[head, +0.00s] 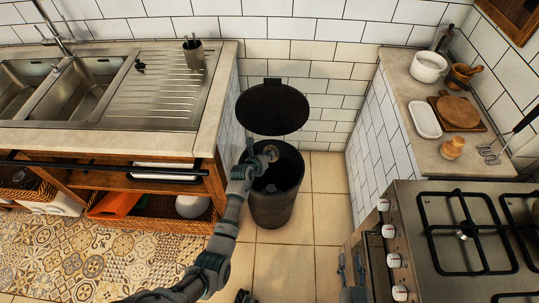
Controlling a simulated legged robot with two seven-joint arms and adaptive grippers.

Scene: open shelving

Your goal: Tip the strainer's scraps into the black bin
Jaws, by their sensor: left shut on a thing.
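The black bin (273,208) stands on the floor between the sink counter and the stove, with its round lid (272,110) raised behind the opening. My left arm reaches in from the lower left, and its gripper (256,160) is at the left part of the bin's rim. It is shut on a small, pale, round thing, likely the strainer (270,153), over the opening. Its bowl, tilt and any scraps are too small to make out. My right gripper (350,280) shows low beside the stove's front, partly hidden; its fingers are not clear.
The sink counter (222,85) is left of the bin, with a metal cup (193,52) on its drainer. At right are the stove (455,235) and a counter holding a white pot (428,67), white tray (424,117) and boards.

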